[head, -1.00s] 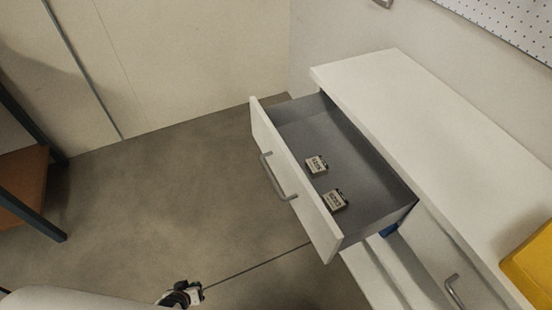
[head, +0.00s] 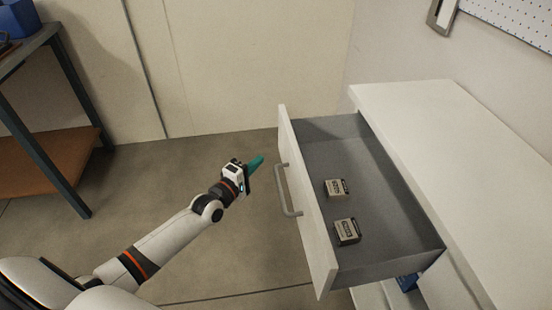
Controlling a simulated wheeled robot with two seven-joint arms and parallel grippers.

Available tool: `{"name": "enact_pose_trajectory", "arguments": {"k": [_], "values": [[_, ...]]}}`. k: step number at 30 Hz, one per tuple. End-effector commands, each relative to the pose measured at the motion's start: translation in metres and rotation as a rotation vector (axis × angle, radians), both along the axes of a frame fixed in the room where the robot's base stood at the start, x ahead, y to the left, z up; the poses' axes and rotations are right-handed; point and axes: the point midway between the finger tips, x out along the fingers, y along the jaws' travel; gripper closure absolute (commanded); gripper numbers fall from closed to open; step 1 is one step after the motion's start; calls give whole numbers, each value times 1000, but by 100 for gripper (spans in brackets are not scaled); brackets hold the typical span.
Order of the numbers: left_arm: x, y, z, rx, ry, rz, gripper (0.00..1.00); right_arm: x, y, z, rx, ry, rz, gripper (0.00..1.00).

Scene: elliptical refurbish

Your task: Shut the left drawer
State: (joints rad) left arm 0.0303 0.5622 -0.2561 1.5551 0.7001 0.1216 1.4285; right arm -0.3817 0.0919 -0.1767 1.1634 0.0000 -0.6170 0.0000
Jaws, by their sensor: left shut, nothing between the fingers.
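The left drawer (head: 308,205) is white-fronted with a grey inside and stands pulled out of the white cabinet (head: 455,150). A grey bar handle (head: 287,190) is on its front. Two small boxes with labels, one farther back (head: 336,188) and one nearer (head: 347,232), lie in the drawer. My left gripper (head: 256,163) has teal fingers that are shut and empty. It is in front of the drawer, left of the handle, and apart from it. My right gripper is not in view.
A shelf unit with dark legs (head: 62,150) and a brown lower shelf stands at the left, with a blue bin (head: 20,18) on top. Bare floor (head: 190,165) lies between it and the drawer. A blue thing (head: 407,282) shows below the drawer.

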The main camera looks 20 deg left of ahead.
Motion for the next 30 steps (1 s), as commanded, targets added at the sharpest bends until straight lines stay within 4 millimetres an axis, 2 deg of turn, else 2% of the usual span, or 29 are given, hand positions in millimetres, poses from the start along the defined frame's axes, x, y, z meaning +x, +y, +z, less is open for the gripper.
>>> {"name": "enact_pose_trajectory", "arguments": {"k": [1, 4, 9, 15, 30], "values": [[13, -3, 0, 0, -3, 0, 100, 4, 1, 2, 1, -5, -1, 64], [32, -6, 0, 0, -3, 1, 100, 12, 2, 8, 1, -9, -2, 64], [43, -29, 0, -2, -1, 0, 100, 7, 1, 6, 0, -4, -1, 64], [49, -38, -1, 0, 1, 0, 100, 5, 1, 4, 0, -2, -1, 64], [51, -42, -1, 1, 1, 0, 100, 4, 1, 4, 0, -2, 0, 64]]}}
